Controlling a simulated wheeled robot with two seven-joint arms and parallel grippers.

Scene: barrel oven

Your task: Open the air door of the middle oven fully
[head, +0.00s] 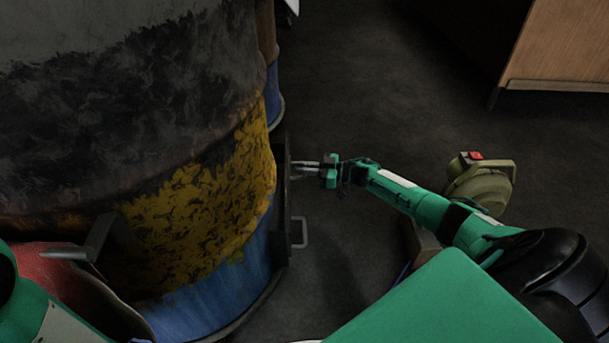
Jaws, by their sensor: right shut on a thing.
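A large barrel oven (205,190), dark above, with a worn yellow band and a blue base, fills the left half. A dark door plate (281,200) shows nearly edge-on at its right side. A light grey loop handle (299,233) sticks out low on the plate. My right gripper (301,169) reaches in from the right and is shut at the upper part of the plate, on what looks like another handle; its fingers mostly hide it. My left arm shows at the lower left corner, but its gripper is out of view.
A grey bar on a dark bracket (90,243) juts out at the left front, above a red surface (68,275). An olive canister with a red top (481,181) stands on the floor behind my right arm. A wooden cabinet (565,45) is at the upper right. Dark floor (380,90) between is clear.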

